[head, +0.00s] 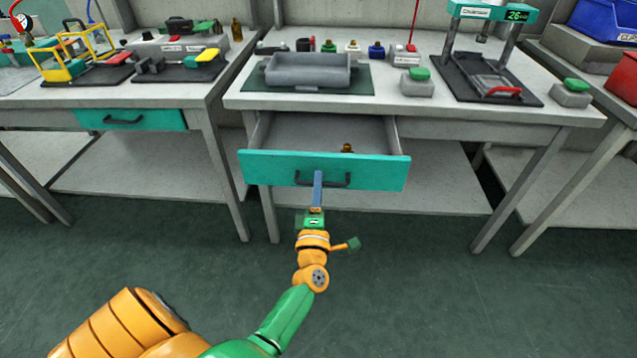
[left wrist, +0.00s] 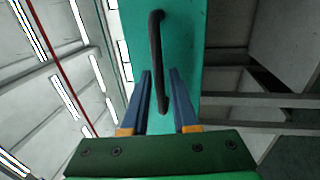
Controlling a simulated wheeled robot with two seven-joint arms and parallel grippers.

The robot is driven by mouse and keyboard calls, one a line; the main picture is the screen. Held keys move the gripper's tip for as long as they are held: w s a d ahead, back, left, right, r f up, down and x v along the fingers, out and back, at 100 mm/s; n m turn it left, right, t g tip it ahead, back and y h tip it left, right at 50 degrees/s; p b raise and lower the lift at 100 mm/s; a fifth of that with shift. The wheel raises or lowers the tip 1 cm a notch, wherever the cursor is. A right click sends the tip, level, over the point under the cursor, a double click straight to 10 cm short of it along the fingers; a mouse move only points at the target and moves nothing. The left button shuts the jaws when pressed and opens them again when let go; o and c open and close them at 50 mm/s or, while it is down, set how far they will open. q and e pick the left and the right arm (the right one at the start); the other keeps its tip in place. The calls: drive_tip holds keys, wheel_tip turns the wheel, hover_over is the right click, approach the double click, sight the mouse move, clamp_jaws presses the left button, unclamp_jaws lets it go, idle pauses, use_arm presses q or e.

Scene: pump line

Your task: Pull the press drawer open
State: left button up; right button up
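The press drawer (head: 250,168) is pulled out from under the middle table, with its teal front facing me and its inside showing. Its dark bar handle (head: 340,183) is on the front; the handle also shows in the left wrist view (left wrist: 156,50). My left gripper (head: 318,180) is at the handle. In the left wrist view its blue fingers (left wrist: 160,78) stand apart, with the lower part of the handle between them and gaps beside the bar. My right gripper is in neither view.
A small brass-coloured part (head: 347,148) lies in the drawer. A grey tray (head: 308,84) and a teal-topped press (head: 490,75) stand on the table (head: 420,125) above. A closed teal drawer (head: 150,119) is at the left table. The floor before the drawer is clear apart from my arm.

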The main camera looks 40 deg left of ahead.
use_arm(q)
drive_tip(key=v, duration=0.6)
drive_tip(key=shift+s+d, duration=0.2)
